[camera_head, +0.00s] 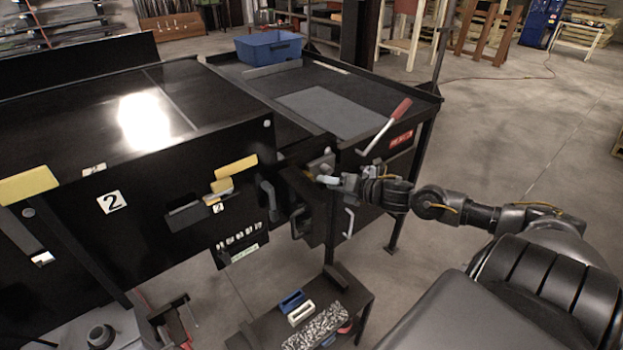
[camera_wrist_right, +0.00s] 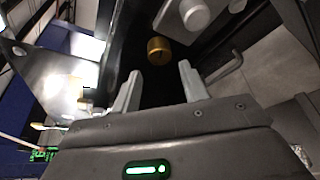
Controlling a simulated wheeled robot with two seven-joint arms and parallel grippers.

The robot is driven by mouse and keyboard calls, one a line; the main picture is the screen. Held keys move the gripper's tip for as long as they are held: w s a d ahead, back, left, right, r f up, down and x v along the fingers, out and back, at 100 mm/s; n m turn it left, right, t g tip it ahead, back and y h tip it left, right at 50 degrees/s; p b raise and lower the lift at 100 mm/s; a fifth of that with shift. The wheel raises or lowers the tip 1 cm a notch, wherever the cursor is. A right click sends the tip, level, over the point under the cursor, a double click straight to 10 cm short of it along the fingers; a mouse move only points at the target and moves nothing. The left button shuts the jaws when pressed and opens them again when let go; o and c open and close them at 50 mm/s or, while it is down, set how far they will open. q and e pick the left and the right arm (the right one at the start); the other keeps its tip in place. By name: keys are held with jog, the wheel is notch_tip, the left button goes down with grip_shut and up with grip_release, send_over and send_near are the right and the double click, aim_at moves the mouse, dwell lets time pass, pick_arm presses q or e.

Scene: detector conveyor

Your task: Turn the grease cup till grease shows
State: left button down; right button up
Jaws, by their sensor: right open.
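The grease cup appears as a small round brass cap (camera_wrist_right: 160,50) in the right wrist view, set against a dark surface. It has a dark mark on its face. My right gripper (camera_wrist_right: 160,72) is open, with its two pale fingers apart. The cap lies just beyond the fingertips, roughly midway between them, and I see no contact. In the head view my right gripper (camera_head: 329,180) is by the end of the black conveyor machine (camera_head: 150,195); the cup cannot be made out clearly there. My left gripper is not in view.
A red-handled lever (camera_head: 385,127) rises beside the side table (camera_head: 335,108), which carries a blue bin (camera_head: 268,46). A grey cylindrical knob (camera_wrist_right: 193,15) is close to the cap. A low cart (camera_head: 357,298) with small blue and white holders stands below. The floor at right is open.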

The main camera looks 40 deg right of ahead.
jog(key=p+x, duration=0.2)
jog(key=x, duration=0.4)
jog(key=shift+w, duration=0.35)
jog(key=shift+a+f, duration=0.1)
jog(key=shift+c, duration=0.3)
jog(key=c, duration=0.5)
jog(key=shift+a, duration=0.15)
jog(key=shift+c, duration=0.7)
jog(key=shift+d+f+m+t+y+b, duration=0.1)
jog(key=shift+m+t+y+b, duration=0.3)
jog(key=shift+m+b, duration=0.75)
jog(key=shift+d+f+m+t+y+b, duration=0.1)
jog(key=shift+m+t+y+b, duration=0.3)
jog(key=shift+m+b, duration=0.75)
jog(key=shift+d+f+m+t+y+b, duration=0.1)
jog(key=shift+m+t+y+b, duration=0.25)
jog(key=shift+m+b, duration=0.8)
jog(key=shift+m, duration=0.35)
